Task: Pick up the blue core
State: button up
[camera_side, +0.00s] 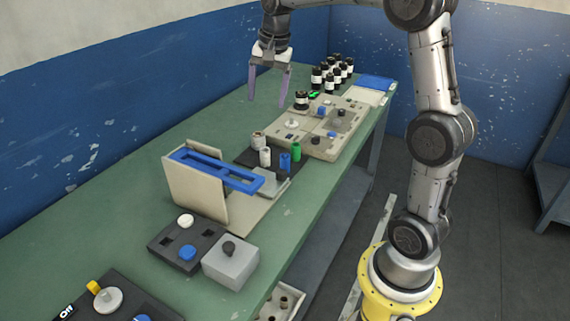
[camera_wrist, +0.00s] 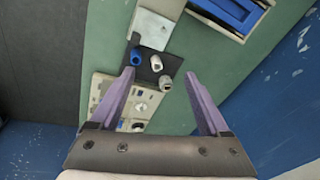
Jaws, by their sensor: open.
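The blue core (camera_side: 285,161) is a small blue cylinder standing on a dark tray (camera_side: 249,156) in the middle of the bench. In the wrist view the blue core (camera_wrist: 136,57) shows just beyond the tip of the left-hand finger. My gripper (camera_side: 267,100) is open and empty, its two purple fingers pointing down, well above the bench and farther back than the core. In the wrist view my gripper (camera_wrist: 159,73) has its fingers wide apart with nothing held between them.
A beige upright panel (camera_side: 193,190) with a blue frame (camera_side: 215,168) is in front. A beige fixture board (camera_side: 345,133) and several black jars (camera_side: 331,76) lie behind.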

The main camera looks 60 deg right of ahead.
jog(key=w+d+f+m+g, duration=0.2)
jog(key=w+d+f, duration=0.1)
jog(key=d+f, duration=0.6)
jog(key=y, duration=0.1)
send_over(285, 157)
jog(key=a, duration=0.1)
notch_tip(285, 157, down, 4)
jog(key=shift+m, duration=0.3)
jog(key=shift+s+a+f, duration=0.1)
jog(key=shift+s+f, duration=0.1)
jog(key=shift+f, duration=3.15)
jog(key=shift+s+a+f, duration=0.1)
jog(key=shift+s+f, duration=0.05)
jog(key=shift+f, duration=3.2)
grip_shut()
